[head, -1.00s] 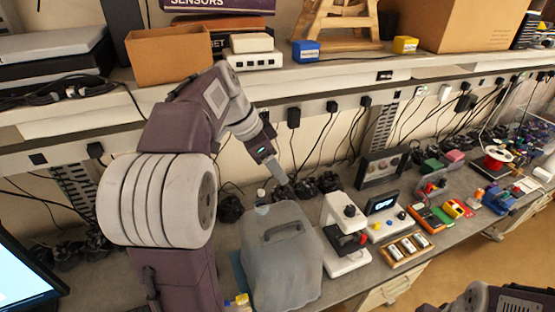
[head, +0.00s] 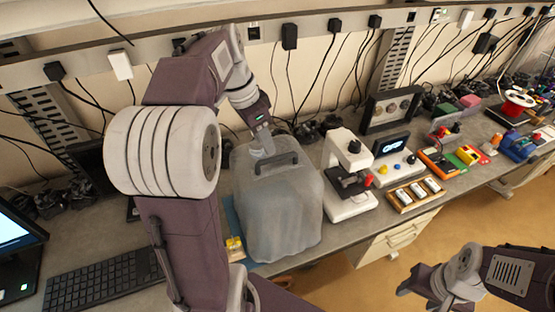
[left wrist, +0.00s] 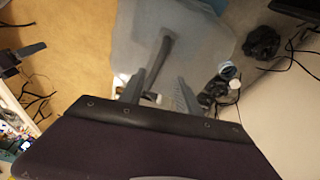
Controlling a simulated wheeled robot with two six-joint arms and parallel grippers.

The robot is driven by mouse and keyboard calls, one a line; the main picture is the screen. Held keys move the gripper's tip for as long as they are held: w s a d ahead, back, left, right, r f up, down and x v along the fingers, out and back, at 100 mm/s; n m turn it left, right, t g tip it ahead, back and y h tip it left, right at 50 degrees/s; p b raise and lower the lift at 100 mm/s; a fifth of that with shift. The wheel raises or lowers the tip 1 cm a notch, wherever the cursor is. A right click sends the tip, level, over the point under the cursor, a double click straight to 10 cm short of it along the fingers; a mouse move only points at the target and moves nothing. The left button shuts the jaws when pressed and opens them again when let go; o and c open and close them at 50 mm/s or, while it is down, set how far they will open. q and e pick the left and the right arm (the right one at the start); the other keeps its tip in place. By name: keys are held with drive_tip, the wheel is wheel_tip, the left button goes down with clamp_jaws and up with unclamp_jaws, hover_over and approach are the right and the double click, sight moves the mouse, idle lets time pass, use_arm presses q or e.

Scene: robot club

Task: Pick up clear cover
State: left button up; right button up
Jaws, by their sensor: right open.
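The clear cover (head: 280,215) is a greyish, see-through box with a dark handle (head: 277,163) on top, standing on the bench left of the microscope. My left gripper (head: 263,148) is just above and behind the handle. In the left wrist view its two fingers (left wrist: 160,92) are spread apart, with the handle (left wrist: 160,60) running ahead between them; whether they touch the cover (left wrist: 185,25) I cannot tell. What is under the cover is only a blur. My right gripper (head: 412,288) is low at the right, over the floor, away from the bench, open.
A white microscope (head: 347,175) stands close on the cover's right. A device with a small screen (head: 392,150) and a tray of slots (head: 415,194) lie beyond it. A keyboard (head: 100,282) is at the left. Cables hang along the back wall.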

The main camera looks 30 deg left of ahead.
sight(277, 158)
use_arm(q)
drive_tip(key=w+d+r+m+g+y+p, duration=0.1)
drive_tip(key=d+g+p, duration=0.1)
drive_tip(key=p, duration=0.1)
drive_tip(key=shift+w+r+m+y+p, duration=0.35)
drive_tip(key=shift+w+m+y+p, duration=0.05)
drive_tip(key=shift+w+d+f, duration=0.15)
drive_tip(key=shift+w+d, duration=0.05)
drive_tip(key=shift+d, duration=0.05)
wheel_tip(277, 158, down, 3)
drive_tip(key=shift+s+d+f, duration=0.1)
drive_tip(key=shift+f, duration=0.05)
drive_tip(key=shift+s+a+f, duration=0.1)
drive_tip(key=shift+a+f, duration=0.1)
drive_tip(key=shift+f, duration=0.15)
drive_tip(key=f, duration=0.1)
drive_tip(key=f+p, duration=0.1)
drive_tip(key=f, duration=0.2)
drive_tip(key=shift+w+d+f+p, duration=0.1)
drive_tip(key=shift+w+d+p, duration=0.15)
drive_tip(key=shift+p, duration=0.1)
drive_tip(key=shift+f, duration=0.45)
drive_tip(key=shift+s+a, duration=0.1)
drive_tip(key=shift+c, duration=1.2)
drive_tip(key=c, duration=0.5)
clamp_jaws()
use_arm(e)
wheel_tip(277, 158, up, 7)
drive_tip(key=shift+f, duration=0.15)
